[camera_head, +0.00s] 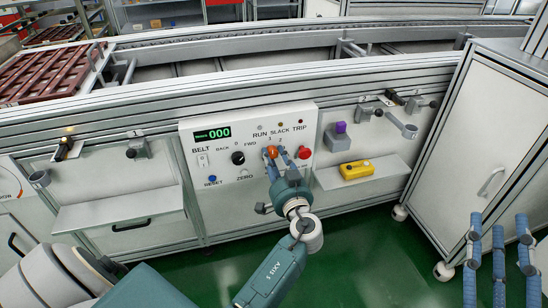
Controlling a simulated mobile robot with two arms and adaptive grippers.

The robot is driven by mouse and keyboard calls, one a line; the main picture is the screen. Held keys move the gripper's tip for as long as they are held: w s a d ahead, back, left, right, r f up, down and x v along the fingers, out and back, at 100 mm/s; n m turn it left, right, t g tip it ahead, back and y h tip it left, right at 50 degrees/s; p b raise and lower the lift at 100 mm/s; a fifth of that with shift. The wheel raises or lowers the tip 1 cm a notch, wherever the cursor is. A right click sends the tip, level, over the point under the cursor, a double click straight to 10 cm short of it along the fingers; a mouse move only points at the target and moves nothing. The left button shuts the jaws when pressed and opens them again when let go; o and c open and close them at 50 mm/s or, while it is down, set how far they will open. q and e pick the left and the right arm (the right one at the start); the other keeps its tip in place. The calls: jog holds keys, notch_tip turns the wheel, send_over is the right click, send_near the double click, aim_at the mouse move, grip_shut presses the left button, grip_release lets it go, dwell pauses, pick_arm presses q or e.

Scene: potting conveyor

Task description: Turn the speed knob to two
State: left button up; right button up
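The control panel (220,135) is a white box on the conveyor's front. An orange knob (271,150), with the numbers 1 and 2 printed just above it, is partly hidden by my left gripper (274,157). The fingers of that gripper reach up to the knob and sit around it; I cannot tell whether they press on it. The knob's pointer is not readable. A black knob (238,158) sits left of it, between BACK and FWD. The green display (212,134) reads 000. My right gripper (500,232) is open and empty at the lower right, its fingers apart.
A red button (303,152) is right of my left gripper; a white BELT switch (202,160) and blue RESET button (212,180) are left. A yellow box (356,169) lies on the right shelf (385,169). A white cabinet (490,130) stands at right.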

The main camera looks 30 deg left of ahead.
pick_arm(q)
jog(key=c, duration=0.5)
pick_arm(e)
jog(key=shift+f, duration=0.1)
pick_arm(q)
jog(key=shift+m, duration=0.6)
jog(key=m+p, duration=0.1)
jog(key=m, duration=0.3)
jog(key=shift+r+p, duration=0.15)
jog(key=shift+p, duration=0.2)
jog(key=m+p, duration=0.1)
jog(key=m, duration=0.2)
jog(key=shift+w+m+p, duration=0.1)
jog(key=shift+m+p, duration=0.2)
jog(key=shift+m, duration=0.1)
pick_arm(e)
notch_tip(320, 180, down, 17)
jog(key=s+d+g+h, duration=0.1)
jog(key=d+g+h, duration=0.1)
jog(key=g, duration=0.6)
jog(key=shift+s+d+h, duration=0.25)
jog(key=shift+s+h, duration=0.05)
jog(key=shift+s, duration=0.05)
